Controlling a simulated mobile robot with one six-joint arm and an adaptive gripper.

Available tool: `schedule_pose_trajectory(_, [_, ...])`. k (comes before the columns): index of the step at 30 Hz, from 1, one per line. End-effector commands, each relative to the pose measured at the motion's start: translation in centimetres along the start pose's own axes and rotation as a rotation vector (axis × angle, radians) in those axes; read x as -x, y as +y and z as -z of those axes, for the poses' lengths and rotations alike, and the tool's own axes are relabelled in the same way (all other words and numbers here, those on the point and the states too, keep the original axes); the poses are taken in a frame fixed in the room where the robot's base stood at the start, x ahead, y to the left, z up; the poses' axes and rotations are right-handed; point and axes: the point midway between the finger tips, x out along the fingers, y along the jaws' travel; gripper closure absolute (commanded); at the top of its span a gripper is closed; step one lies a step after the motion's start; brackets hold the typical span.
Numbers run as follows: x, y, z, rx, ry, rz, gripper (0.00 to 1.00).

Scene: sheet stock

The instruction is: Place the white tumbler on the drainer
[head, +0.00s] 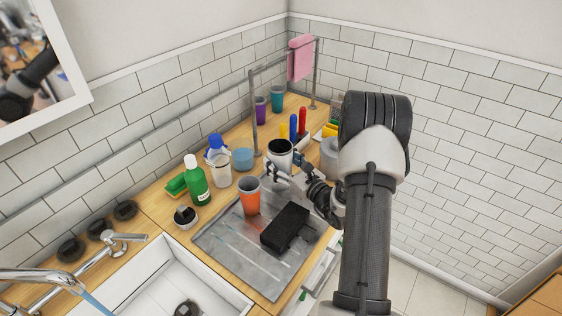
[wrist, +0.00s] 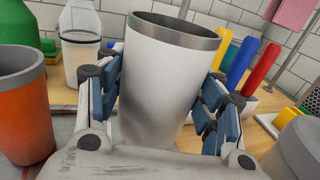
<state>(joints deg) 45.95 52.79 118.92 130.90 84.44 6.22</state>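The white tumbler (head: 280,161), with a metal rim and dark inside, is upright near the back right corner of the drainer. The drainer (head: 222,240) is a grey ribbed metal tray beside the sink. My gripper (head: 281,171) comes in from the right and has its fingers around the tumbler. In the wrist view the tumbler (wrist: 165,85) fills the space between the blue finger pads, which press on both sides. Its base is hidden behind the gripper, so I cannot tell whether it touches a surface.
An orange tumbler (head: 249,197) and a black block (head: 286,229) are on the drainer. Green bottle (head: 195,184), soap dispenser (head: 220,172) and blue bowl (head: 243,159) stand along the wall. Coloured upright objects (head: 302,122) are behind. The drainer's front left is clear.

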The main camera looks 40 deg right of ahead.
Motion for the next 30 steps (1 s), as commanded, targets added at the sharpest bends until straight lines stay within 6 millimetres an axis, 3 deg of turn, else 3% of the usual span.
schedule_pose_trajectory(8, [0.0, 0.0, 0.0, 0.0, 0.001, 0.0, 0.19])
schedule_pose_trajectory(21, [0.2, 0.0, -0.5, -0.001, 0.001, 0.001, 0.19])
schedule_pose_trajectory(30, [6.3, -0.1, -0.5, -0.004, 0.002, 0.006, 0.19])
